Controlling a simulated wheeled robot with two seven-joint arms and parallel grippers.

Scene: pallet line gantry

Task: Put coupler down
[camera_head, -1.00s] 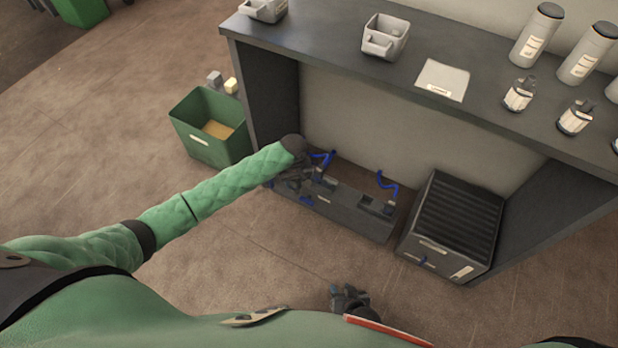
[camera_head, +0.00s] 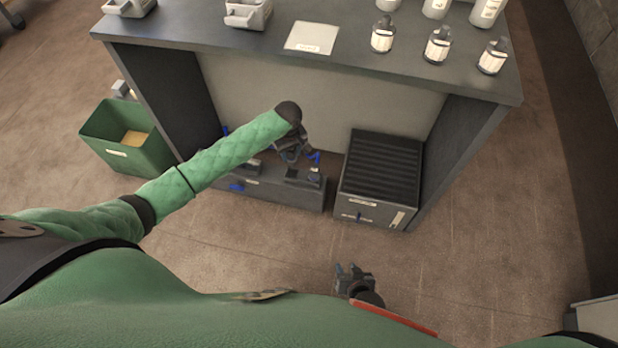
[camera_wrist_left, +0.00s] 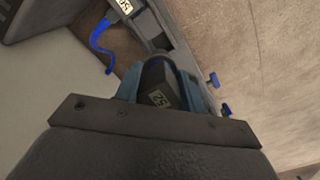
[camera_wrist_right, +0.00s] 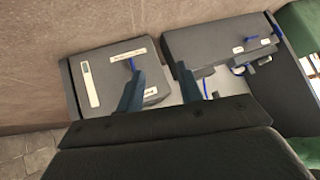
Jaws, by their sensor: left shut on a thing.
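My left gripper (camera_head: 292,153) is over the right part of the low dark box (camera_head: 282,193) under the bench.
A slatted dark crate (camera_head: 381,165) stands right of the low box. A green bin (camera_head: 125,150) stands at the left. The bench top (camera_head: 360,55) above carries grey trays, a paper (camera_head: 312,37) and several bottles. The floor in front is clear.

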